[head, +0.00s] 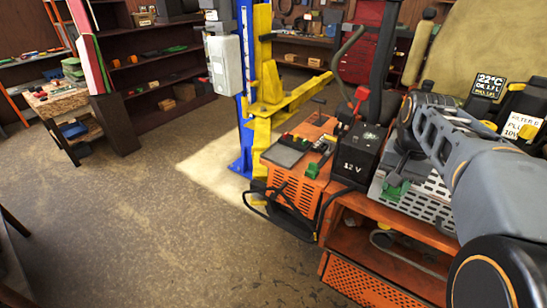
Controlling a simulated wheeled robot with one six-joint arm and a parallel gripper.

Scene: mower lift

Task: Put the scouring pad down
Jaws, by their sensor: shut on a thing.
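The green scouring pad (395,191) is at the perforated grey metal tray (425,207) on top of the orange cart, at the right. My gripper (400,176) is small and dark in this view, pointing down from the end of my grey arm. It is shut on the pad. The pad is at or just above the tray's left part; I cannot tell whether it touches the metal.
A black 12 V battery (358,158) stands just left of the tray. An orange unit (291,187) with tools on top is further left. A yellow and blue lift post (262,110) rises behind. A display (488,86) stands behind the tray. Open floor lies left.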

